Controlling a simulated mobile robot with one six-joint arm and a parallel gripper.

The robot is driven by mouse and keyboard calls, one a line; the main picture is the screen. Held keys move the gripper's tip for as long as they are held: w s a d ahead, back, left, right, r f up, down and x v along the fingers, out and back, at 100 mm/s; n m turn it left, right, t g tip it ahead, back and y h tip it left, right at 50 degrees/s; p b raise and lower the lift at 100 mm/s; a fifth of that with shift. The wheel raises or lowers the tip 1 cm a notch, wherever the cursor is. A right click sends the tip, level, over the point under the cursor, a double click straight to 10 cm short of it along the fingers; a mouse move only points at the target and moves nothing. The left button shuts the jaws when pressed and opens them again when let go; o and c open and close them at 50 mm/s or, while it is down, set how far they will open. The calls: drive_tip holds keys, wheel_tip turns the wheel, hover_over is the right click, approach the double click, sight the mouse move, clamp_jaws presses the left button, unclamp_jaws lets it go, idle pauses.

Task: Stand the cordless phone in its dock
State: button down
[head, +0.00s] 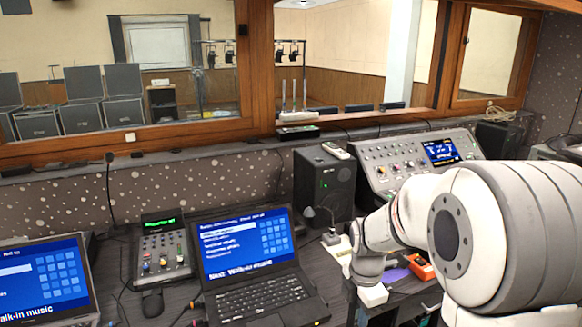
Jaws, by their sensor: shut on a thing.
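My white arm comes in from the right and bends down over the desk. Its fingertips cannot be made out, so my gripper and anything in it are hidden. I cannot clearly pick out the cordless phone or its dock. A small pale handset-like object (336,151) lies on top of the black speaker (324,185), but I cannot tell what it is.
A laptop (262,296) stands open left of my arm, with a small mixer (164,249) beside it and another laptop (40,284) at far left. A lighting console (407,161) is behind.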

drive_tip(key=shift+w+f+m, duration=0.1)
drive_tip(key=shift+f+m, duration=0.4)
drive_tip(key=shift+m, duration=0.4)
drive_tip(key=w+f+m, duration=0.2)
drive_tip(key=f+m, duration=0.5)
drive_tip(key=m, duration=0.3)
drive_tip(key=w+f+m, duration=0.2)
drive_tip(key=f+m, duration=0.6)
drive_tip(key=m, duration=0.2)
drive_tip(key=shift+w, duration=0.3)
drive_tip(key=shift+d+f, duration=0.1)
